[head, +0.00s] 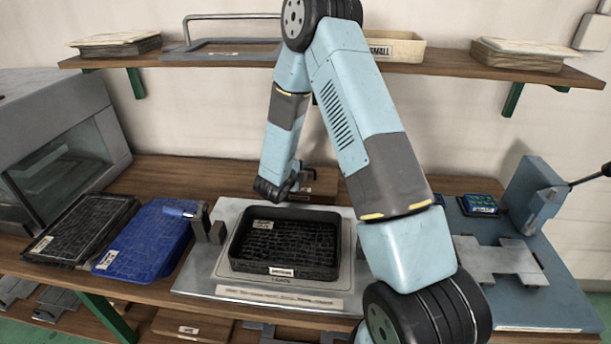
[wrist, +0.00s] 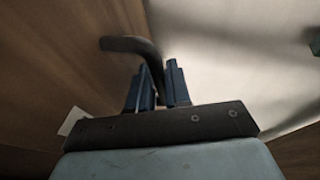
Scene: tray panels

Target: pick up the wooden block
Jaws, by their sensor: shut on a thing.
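A brown wooden block (head: 324,185) with a pale label seems to lie at the back of the bench, behind the black tray, partly hidden by my arm. My gripper (head: 296,180) is low beside it, at the left; the fingers are small and dark there. In the wrist view, my gripper (wrist: 158,82) has its two blue fingers shut on a dark bent bar (wrist: 132,44). The bar curves out to the left above the fingers. I cannot tell whether the bar belongs to the block. No block shows between the fingers.
A black tray (head: 247,258) sits on a metal plate (head: 200,282) in front of my gripper. A blue tray (head: 130,262) and another black tray (head: 52,258) lie left. A blue-grey press (head: 535,196) stands right. A shelf (head: 445,66) runs above.

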